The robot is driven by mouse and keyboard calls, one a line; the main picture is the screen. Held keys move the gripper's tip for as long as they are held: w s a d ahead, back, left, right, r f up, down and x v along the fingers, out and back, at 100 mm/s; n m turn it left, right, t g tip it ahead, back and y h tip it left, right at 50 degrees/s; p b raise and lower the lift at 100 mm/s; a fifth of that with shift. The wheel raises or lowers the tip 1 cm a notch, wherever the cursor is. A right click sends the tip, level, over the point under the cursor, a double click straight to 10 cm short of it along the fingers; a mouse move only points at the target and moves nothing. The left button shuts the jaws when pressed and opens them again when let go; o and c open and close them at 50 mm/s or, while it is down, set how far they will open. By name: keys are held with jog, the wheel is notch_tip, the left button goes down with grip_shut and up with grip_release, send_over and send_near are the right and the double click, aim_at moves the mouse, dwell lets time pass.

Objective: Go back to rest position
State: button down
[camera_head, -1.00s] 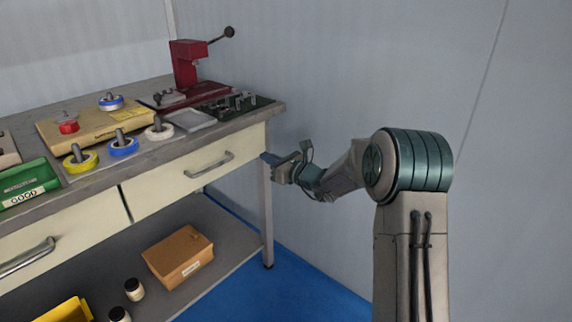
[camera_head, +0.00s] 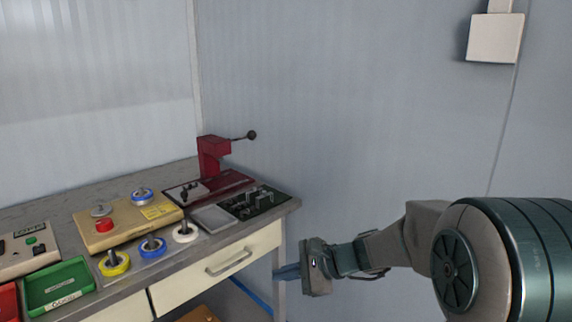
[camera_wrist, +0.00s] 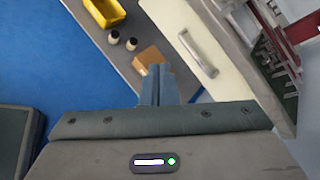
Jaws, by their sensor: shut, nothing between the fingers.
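My gripper (camera_head: 284,272) is in front of the right end of the workbench, beside its right front leg and below the bench top. Its fingers point left in the head view. In the wrist view my gripper (camera_wrist: 158,72) shows its two fingers together, with nothing between them. The workbench (camera_head: 215,247) has a cream drawer with a metal handle (camera_head: 229,263), which also shows in the wrist view (camera_wrist: 198,54). I cannot tell whether the fingers touch the bench leg.
On the bench stand a red lever press (camera_head: 212,158), a beige spool board (camera_head: 128,222), several coloured spools and a green tray (camera_head: 60,288). A yellow bin (camera_wrist: 104,12), two jars and a cardboard box (camera_wrist: 149,58) lie on the lower shelf.

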jog(key=s+d+r+n+h+p, duration=0.5)
jog(key=s+d+r+n+p, duration=0.2)
jog(key=s, duration=0.3)
jog(key=s+d+r+n+g+h+p, duration=0.1)
jog(key=s+d+r+n+h+p, duration=0.5)
jog(key=s+d+r+p, duration=0.2)
notch_tip(320, 180, up, 2)
jog(key=shift+s+d+r+n+p, duration=0.15)
jog(key=shift+s+r+n+p, duration=0.2)
jog(key=shift+s+p, duration=0.85)
jog(key=shift+w+f, duration=0.1)
